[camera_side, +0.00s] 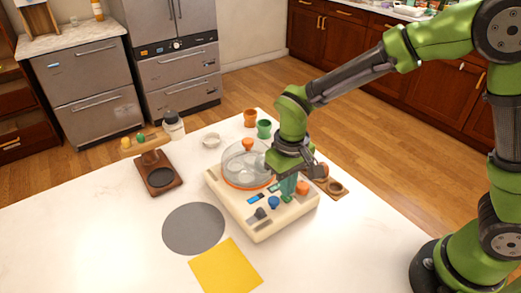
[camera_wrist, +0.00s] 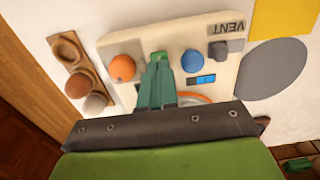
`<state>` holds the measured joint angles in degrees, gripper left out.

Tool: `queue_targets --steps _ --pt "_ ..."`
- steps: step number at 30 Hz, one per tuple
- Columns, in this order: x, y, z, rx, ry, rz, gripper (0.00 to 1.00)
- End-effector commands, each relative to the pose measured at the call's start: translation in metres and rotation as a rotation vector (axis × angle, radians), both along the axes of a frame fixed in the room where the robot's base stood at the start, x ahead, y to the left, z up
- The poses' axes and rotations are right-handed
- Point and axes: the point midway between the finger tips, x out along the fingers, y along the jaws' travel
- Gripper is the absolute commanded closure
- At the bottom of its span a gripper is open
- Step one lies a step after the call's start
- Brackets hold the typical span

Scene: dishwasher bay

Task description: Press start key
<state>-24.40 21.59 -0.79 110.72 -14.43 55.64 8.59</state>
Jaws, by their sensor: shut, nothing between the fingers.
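A cream appliance with a clear domed lid stands on the white table; its front panel (camera_side: 262,231) carries knobs, a dark switch and a blue display. In the wrist view a small bright green key (camera_wrist: 161,56) shows on the panel between an orange knob (camera_wrist: 122,68) and a blue knob (camera_wrist: 193,61). No start label is readable. My gripper (camera_wrist: 157,64) is shut and empty, its green fingers pointing at the panel. The fingertips are right at the green key and partly cover it; I cannot tell whether they touch it. In the side view my gripper (camera_side: 287,196) is over the panel.
A grey switch (camera_wrist: 218,50) by a VENT label is beyond the blue knob. A wooden holder with round cups (camera_wrist: 75,58) stands close beside the appliance. A grey disc (camera_side: 193,228) and yellow sheet (camera_side: 226,268) lie in front. The table's front left is clear.

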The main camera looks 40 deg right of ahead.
Motion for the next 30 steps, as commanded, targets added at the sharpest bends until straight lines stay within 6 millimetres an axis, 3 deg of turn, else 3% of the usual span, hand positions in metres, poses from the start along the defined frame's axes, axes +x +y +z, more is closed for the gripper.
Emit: queue_targets --steps 30 --pt "0.0 0.0 -0.013 0.0 0.001 -0.001 1.0"
